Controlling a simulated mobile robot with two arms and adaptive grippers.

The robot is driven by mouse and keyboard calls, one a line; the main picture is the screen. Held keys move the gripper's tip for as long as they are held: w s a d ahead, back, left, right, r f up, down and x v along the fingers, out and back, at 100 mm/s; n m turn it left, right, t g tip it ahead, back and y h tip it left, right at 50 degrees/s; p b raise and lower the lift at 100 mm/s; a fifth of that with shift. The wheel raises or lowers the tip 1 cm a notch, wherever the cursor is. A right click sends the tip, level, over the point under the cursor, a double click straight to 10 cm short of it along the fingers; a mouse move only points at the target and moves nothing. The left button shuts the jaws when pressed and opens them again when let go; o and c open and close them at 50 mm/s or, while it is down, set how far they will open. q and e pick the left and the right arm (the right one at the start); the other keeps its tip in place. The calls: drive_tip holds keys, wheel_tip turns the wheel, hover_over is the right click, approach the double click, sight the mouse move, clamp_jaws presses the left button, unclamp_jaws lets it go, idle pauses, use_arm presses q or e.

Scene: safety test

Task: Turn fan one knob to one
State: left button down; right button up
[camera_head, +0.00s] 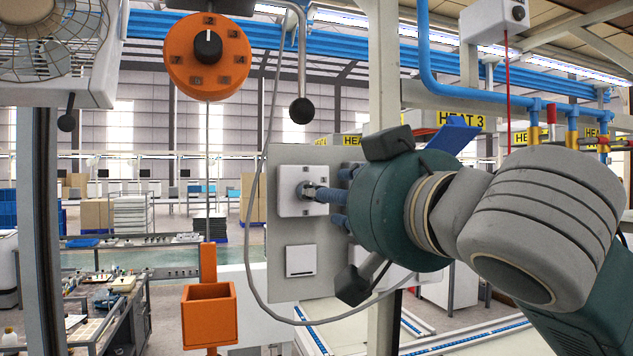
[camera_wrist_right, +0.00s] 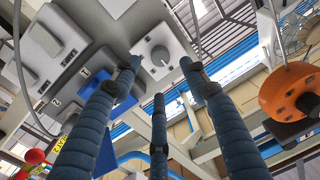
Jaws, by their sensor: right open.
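A white switch box (camera_head: 290,206) is mounted on a grey panel, and its small round knob (camera_head: 304,190) is partly hidden by my fingertips. In the right wrist view the knob (camera_wrist_right: 159,56) sits on the face of its square grey-white box (camera_wrist_right: 150,42). My right gripper (camera_head: 323,194) comes in from the right, its blue fingers at the knob. In the right wrist view the right gripper's fingers (camera_wrist_right: 160,76) are spread around the knob's area with nothing held between them. I cannot tell whether they touch it. The knob's setting is unreadable. My left gripper is not in view.
An orange numbered dial (camera_head: 209,55) with a black knob hangs above left. A caged fan (camera_head: 50,40) is at the upper left. A black-balled lever (camera_head: 301,110) hangs above the panel (camera_head: 268,270). A grey cable loops beside the panel. An orange box (camera_head: 209,318) stands below left.

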drive_tip(key=p+x, duration=0.3)
drive_tip(key=x, duration=0.4)
clamp_jaws()
